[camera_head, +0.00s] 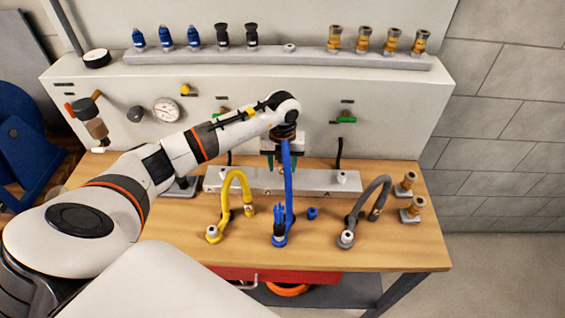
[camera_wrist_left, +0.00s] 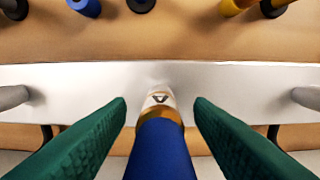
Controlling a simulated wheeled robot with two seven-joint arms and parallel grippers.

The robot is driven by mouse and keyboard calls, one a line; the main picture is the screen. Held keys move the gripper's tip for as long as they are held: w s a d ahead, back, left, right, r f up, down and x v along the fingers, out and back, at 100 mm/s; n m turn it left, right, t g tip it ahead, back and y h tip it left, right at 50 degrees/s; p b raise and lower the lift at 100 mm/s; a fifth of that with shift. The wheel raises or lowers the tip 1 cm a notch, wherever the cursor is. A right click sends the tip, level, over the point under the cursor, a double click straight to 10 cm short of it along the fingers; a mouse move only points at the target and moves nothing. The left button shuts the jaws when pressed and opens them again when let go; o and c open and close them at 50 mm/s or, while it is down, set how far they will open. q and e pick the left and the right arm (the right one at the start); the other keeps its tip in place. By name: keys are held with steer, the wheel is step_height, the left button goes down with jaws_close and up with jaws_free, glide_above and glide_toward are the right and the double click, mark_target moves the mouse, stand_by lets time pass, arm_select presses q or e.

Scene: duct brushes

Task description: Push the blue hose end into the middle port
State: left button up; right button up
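The blue hose (camera_head: 288,185) rises from its base on the bench to my left gripper (camera_head: 283,162), which is over the pale port block (camera_head: 215,180). In the left wrist view the blue hose end (camera_wrist_left: 160,150) lies between the green fingers of my left gripper (camera_wrist_left: 160,108). Pale gaps show on both sides of it, so the fingers look open around it. Its brass collar and pale tip lie in line with the block's middle (camera_wrist_left: 230,85). I cannot tell whether the tip is inside the middle port, which is hidden. My right gripper is not in view.
A yellow hose (camera_head: 229,187) stands left of the blue one and a grey hose (camera_head: 366,205) right. A small blue fitting (camera_head: 312,213) and two brass fittings (camera_head: 405,184) stand on the bench (camera_head: 400,245). A panel with valves and a gauge (camera_head: 166,110) rises behind.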

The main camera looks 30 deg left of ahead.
arm_select(q)
step_height(320, 180, up, 12)
steer(key=b, duration=0.2)
steer(key=shift+b, duration=0.3)
steer(key=shift+f, duration=0.1)
stand_by(0.5)
